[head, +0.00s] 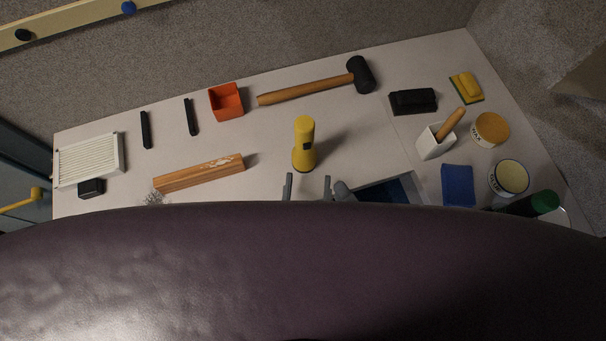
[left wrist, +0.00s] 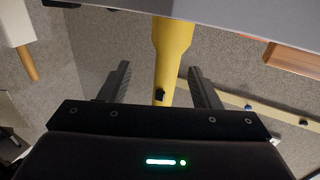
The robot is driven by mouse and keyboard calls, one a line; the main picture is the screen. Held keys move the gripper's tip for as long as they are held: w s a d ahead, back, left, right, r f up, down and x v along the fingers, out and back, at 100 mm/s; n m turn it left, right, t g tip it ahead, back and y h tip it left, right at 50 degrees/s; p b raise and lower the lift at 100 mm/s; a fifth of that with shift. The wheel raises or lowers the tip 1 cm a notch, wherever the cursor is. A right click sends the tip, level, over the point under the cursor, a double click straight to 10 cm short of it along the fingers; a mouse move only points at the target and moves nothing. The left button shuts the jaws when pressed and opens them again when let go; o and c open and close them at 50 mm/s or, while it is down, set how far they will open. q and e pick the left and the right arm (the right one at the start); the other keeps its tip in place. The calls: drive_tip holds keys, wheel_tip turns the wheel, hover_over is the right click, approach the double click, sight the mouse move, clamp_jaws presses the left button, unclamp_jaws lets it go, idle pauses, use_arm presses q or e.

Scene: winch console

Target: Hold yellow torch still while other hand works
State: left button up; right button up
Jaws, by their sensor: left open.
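The yellow torch (head: 304,145) stands on the pale worktop near the middle in the head view. It also shows in the left wrist view (left wrist: 172,55), lined up between the two fingers. My left gripper (head: 307,178) is open, with its fingertips just on the near side of the torch and nothing held. In the left wrist view the open fingers (left wrist: 160,80) show on either side of the torch's line; whether they overlap it in depth is unclear. My right gripper is not seen.
A wooden block (head: 199,174) lies left of the torch, and a mallet (head: 305,90) lies behind it. An orange bin (head: 227,102) stands back left. A white holder (head: 433,145) and blue block (head: 457,185) are right. A dark curved surface hides the near area.

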sight(304, 158)
use_arm(q)
drive_tip(key=shift+w+a+y, duration=0.15)
drive_tip(key=shift+a+y, duration=0.15)
drive_tip(key=shift+a, duration=0.1)
drive_tip(key=shift+w+a, duration=0.15)
drive_tip(key=shift+w, duration=0.15)
drive_tip(key=w, duration=0.7)
drive_tip(key=c, duration=1.2)
drive_tip(key=shift+d, duration=0.2)
use_arm(e)
clamp_jaws()
